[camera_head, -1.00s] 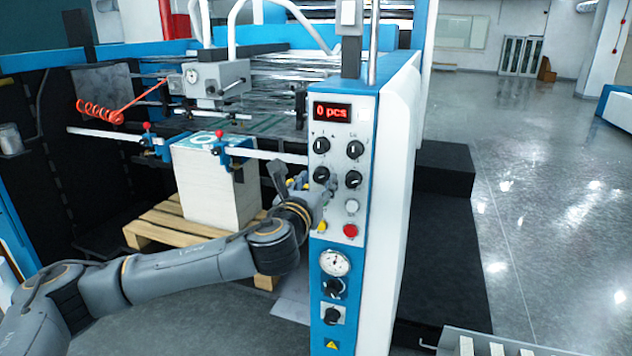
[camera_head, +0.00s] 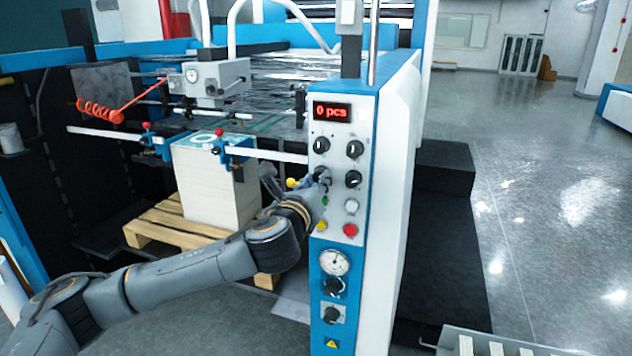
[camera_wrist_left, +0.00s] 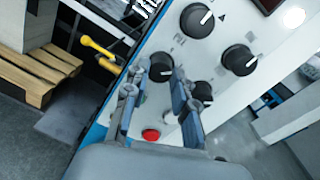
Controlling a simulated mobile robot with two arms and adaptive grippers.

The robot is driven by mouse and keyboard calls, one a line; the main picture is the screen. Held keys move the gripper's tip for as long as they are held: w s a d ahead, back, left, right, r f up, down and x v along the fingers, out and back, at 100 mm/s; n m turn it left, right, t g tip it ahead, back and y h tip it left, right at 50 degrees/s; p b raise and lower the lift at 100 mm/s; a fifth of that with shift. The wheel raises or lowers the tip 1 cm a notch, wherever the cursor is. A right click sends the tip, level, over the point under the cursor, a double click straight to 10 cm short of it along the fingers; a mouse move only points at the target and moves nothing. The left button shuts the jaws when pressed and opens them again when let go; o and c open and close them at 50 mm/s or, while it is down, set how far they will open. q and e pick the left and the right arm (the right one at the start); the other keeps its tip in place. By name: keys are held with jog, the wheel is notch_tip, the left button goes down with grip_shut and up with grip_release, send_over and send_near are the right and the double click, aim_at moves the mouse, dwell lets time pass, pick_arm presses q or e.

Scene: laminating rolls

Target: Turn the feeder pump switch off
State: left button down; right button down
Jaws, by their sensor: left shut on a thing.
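The control panel (camera_head: 338,196) of the blue and white machine carries several black rotary knobs; their labels are too small to read. My left gripper (camera_head: 316,181) is at the lower-left knob (camera_head: 323,174) and partly covers it. In the left wrist view, the two fingers of my left gripper (camera_wrist_left: 159,76) are around that knob (camera_wrist_left: 160,66), one on each side, shut on it. The upper-left knob (camera_wrist_left: 197,20), upper-right knob (camera_wrist_left: 238,60) and lower-right knob (camera_wrist_left: 203,90) are free. My right gripper is not in view.
A red display (camera_head: 332,112) reads "0 pcs" above the knobs. A red button (camera_head: 350,230), a yellow button (camera_head: 321,225) and a gauge (camera_head: 335,263) sit below. A paper stack (camera_head: 205,190) on a wooden pallet (camera_head: 160,222) stands left of the panel, close to my arm.

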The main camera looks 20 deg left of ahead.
pick_arm(q)
jog(key=n+p, duration=0.1)
jog(key=n, duration=0.7)
jog(key=shift+n, duration=0.4)
dwell(0.4)
jog(key=c, duration=1.1)
grip_release()
jog(key=shift+s, duration=0.1)
jog(key=s, duration=1.1)
jog(key=shift+s+r, duration=0.35)
jog(key=shift+s, duration=0.05)
